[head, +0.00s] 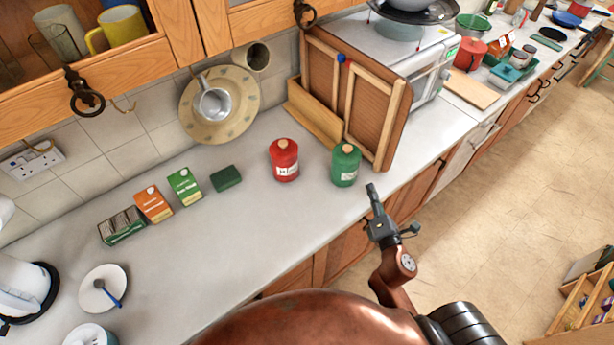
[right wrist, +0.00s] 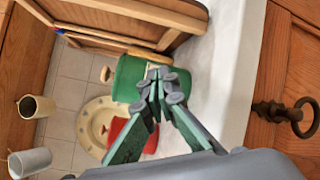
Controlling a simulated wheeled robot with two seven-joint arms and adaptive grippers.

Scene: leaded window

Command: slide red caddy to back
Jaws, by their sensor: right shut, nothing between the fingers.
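The red caddy (head: 284,160), a rounded canister with a pale label and wooden knob, stands upright on the grey worktop (head: 235,235). A similar green caddy (head: 345,165) stands to its right, close to the worktop's front edge. My right gripper (head: 371,190) is shut and empty, just in front of the green caddy and apart from the red one. In the right wrist view the shut fingers (right wrist: 156,80) overlap the green caddy (right wrist: 130,72); I cannot tell if they touch. The red caddy (right wrist: 122,132) is partly hidden behind them. My left gripper is not in view.
A wooden framed panel (head: 375,95) leans behind the green caddy. Several small boxes, including an orange one (head: 153,204) and a green one (head: 185,186), stand left of the red caddy. A plate (head: 245,100) hangs on the tiled wall. Bare worktop lies behind the red caddy.

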